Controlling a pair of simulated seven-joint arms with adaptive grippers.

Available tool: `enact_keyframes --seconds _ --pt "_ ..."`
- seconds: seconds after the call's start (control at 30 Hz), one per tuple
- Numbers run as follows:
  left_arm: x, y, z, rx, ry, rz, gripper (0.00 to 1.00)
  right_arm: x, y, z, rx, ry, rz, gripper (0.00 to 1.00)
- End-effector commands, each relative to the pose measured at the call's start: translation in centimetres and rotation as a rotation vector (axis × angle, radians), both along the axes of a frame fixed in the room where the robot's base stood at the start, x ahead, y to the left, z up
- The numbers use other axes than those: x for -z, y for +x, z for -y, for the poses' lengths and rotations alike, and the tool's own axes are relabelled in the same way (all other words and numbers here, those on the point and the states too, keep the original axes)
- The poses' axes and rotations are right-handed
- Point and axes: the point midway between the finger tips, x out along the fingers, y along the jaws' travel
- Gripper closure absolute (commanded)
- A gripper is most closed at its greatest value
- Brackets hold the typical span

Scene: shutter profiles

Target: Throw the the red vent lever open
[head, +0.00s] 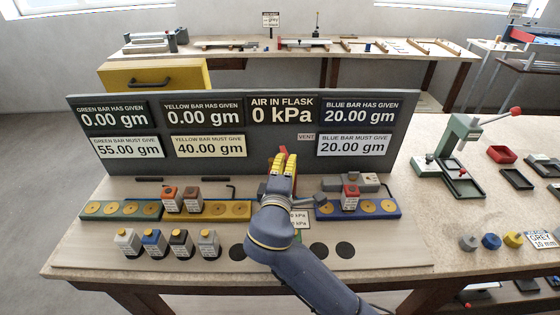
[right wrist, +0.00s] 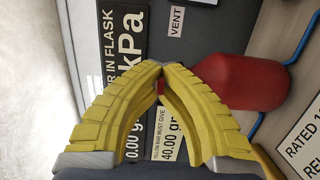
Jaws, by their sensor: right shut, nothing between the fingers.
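In the head view only a small red part (head: 283,149) shows at the fingertips; the rest is hidden behind the gripper. A "VENT" label (head: 306,137) is on the dark panel above and to the right, and it also shows in the right wrist view (right wrist: 175,21). My right gripper (head: 287,154) has yellow fingers whose tips meet, with nothing between them. Whether they touch the red grip I cannot tell. My left gripper is not in view.
The dark panel (head: 232,165) stands behind the fingers; its "AIR IN FLASK" sign (head: 282,109) reads 0 kPa. Green (head: 122,210), yellow (head: 222,210) and blue (head: 358,209) bars stand in front, some carrying blocks. Several weights stand in a front row at left. A blue tube shows in the wrist view.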

Motion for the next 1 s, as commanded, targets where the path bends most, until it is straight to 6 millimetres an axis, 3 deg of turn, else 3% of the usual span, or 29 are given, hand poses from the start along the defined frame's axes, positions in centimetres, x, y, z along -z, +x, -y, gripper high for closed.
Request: enact_keyframes --seconds 0.43,0.7,1.0 --pt "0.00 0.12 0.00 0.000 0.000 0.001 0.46 0.10 0.04 0.33 0.013 -0.002 -0.001 1.00" --pt "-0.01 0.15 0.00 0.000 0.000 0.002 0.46 0.03 0.03 0.23 0.011 -0.001 0.000 0.71" --pt "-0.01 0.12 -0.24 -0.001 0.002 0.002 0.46 0.00 -0.24 0.13 0.008 0.001 0.000 0.71"
